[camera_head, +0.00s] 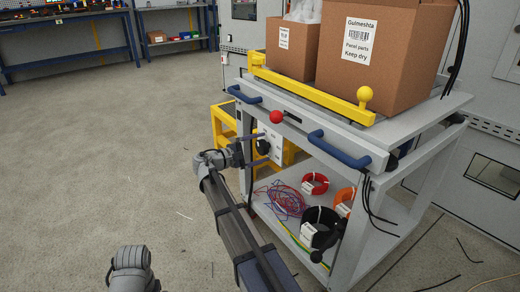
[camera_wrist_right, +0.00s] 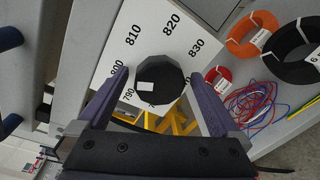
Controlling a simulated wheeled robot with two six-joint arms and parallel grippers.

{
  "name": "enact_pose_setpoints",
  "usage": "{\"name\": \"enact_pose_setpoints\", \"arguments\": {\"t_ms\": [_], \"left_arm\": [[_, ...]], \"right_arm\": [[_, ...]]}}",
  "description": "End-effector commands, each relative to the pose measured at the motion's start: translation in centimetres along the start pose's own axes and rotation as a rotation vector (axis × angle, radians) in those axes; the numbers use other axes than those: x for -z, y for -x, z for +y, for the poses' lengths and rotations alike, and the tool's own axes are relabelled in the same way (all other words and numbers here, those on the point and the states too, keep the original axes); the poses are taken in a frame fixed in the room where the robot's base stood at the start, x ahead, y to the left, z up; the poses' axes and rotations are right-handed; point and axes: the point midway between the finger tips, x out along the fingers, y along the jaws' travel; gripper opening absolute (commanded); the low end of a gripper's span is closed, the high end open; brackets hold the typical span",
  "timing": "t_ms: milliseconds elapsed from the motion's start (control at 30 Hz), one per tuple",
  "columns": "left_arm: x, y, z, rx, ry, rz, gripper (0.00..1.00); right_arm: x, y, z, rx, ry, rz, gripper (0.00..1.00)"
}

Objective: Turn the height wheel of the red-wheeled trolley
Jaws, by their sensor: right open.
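The trolley (camera_head: 300,125) is a grey frame with blue handles, a yellow bar and a red ball knob (camera_head: 275,117) at its front edge. Its wheels are not clearly visible, so their colour cannot be told. The height wheel (camera_wrist_right: 160,79) is a black faceted knob with a small white mark, in front of a white scale plate (camera_wrist_right: 137,37) numbered from about 790 to 830. In the head view the wheel (camera_head: 263,145) is small and partly hidden. My right gripper (camera_wrist_right: 160,76) is open, with one finger on each side of the wheel, apparently apart from it. My left gripper is out of view.
Cardboard boxes (camera_head: 385,75) stand on the trolley top. Red (camera_head: 315,184), orange and black cable coils and loose wires (camera_head: 284,201) lie on its lower shelf. A yellow stand (camera_head: 222,123) is behind the wheel.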

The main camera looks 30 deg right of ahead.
Motion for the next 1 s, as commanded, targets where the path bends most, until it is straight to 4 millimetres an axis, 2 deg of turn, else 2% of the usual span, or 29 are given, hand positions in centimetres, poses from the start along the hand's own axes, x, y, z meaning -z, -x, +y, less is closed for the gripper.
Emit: {"name": "enact_pose_setpoints", "arguments": {"t_ms": [167,400,533,700,1000], "left_arm": [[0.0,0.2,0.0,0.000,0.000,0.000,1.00],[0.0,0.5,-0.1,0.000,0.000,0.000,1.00],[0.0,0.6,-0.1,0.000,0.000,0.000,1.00],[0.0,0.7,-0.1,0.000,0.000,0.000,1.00],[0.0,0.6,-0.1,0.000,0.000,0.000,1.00]], "right_arm": [[0.0,1.9,0.1,-0.002,0.000,0.002,1.00],[0.0,5.8,0.1,-0.001,0.000,0.003,1.00],[0.0,7.2,0.0,0.000,0.000,0.002,1.00],[0.0,7.8,0.0,0.000,0.000,0.001,1.00],[0.0,7.8,0.0,0.000,0.000,0.000,1.00]]}}
